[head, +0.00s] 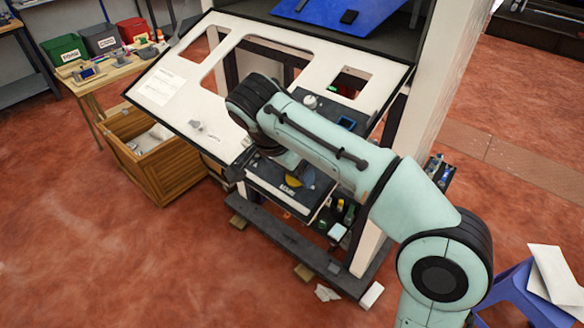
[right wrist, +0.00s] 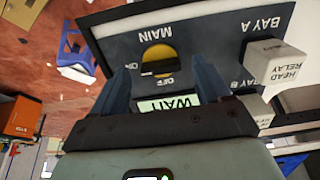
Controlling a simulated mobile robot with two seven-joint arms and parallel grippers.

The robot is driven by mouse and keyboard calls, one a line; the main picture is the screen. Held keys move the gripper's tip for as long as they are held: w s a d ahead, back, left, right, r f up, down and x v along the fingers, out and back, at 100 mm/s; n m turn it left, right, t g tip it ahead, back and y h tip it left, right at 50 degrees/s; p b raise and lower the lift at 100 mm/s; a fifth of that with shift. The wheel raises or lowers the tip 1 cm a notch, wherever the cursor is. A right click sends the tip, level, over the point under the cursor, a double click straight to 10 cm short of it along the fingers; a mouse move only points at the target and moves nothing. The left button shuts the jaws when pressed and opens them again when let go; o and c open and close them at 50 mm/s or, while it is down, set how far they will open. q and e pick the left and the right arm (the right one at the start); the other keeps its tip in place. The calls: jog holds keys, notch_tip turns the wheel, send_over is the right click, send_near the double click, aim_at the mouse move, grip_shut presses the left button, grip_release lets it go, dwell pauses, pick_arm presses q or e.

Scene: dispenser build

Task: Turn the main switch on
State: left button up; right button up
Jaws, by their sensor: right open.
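The main switch (right wrist: 158,60) is a black bar knob on a round yellow plate, set in a dark panel (right wrist: 205,45) marked MAIN. I cannot tell whether the fingers touch the panel. In the head view a bit of the yellow plate (head: 302,178) shows under my right arm, which hides most of the gripper. My left gripper is not in view.
A lit display reading WAIT (right wrist: 168,103) is beside the switch. A pale HEAD RELAY block (right wrist: 278,62) stands out from the panel near BAY A. In the head view, a white cut-out board (head: 185,85) slopes above, with a wooden crate (head: 165,170) to the left.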

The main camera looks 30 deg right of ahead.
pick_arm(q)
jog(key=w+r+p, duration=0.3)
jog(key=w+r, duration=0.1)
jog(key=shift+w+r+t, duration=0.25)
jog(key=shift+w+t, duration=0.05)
pick_arm(e)
jog(key=v, duration=1.2)
jog(key=shift+r, duration=0.2)
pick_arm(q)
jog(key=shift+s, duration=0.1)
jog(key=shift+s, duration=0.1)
pick_arm(e)
jog(key=shift+f, duration=0.1)
